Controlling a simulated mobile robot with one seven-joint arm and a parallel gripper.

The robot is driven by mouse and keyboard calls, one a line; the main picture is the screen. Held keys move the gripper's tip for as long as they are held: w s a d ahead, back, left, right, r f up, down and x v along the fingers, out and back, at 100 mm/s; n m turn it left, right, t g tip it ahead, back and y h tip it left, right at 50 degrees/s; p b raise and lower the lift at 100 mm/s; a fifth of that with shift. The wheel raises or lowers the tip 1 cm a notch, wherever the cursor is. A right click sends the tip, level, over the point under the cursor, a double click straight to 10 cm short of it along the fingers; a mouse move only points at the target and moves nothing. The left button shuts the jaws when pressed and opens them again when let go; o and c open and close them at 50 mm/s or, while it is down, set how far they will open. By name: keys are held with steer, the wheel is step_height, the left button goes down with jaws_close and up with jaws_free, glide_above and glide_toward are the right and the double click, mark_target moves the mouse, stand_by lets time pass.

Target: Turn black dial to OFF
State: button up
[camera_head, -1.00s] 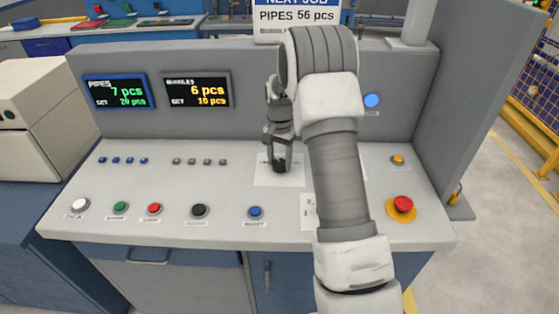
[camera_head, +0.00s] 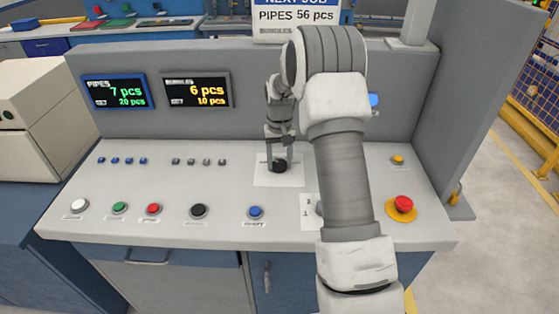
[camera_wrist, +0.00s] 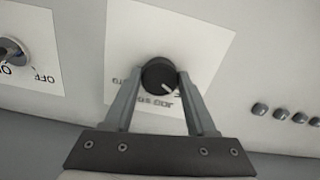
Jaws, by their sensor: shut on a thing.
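The black dial (camera_wrist: 159,75) sits on a white label plate (camera_wrist: 205,45) on the console, with a light pointer line on its face toward the lower right in the wrist view. My gripper (camera_wrist: 160,80) is shut on the dial, one finger on each side. The lettering around the dial appears upside down in the wrist view and is partly hidden by the fingers, so I cannot tell which mark the pointer meets. In the head view my gripper (camera_head: 279,163) points straight down over the dial, which it mostly hides.
A second switch (camera_wrist: 12,52) with an OFF mark stands beside the dial plate. Small grey buttons (camera_head: 198,162) lie left of the gripper. Several coloured buttons, including a blue one (camera_head: 255,212), line the front. A red emergency button (camera_head: 403,204) is at right. The back panel (camera_head: 190,125) rises behind.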

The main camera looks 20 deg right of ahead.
mark_target(279, 163)
stand_by(0.4)
steer(key=o, duration=1.4)
step_height(279, 163, up, 18)
steer(key=shift+f+p, duration=0.25)
steer(key=shift+p, duration=0.25)
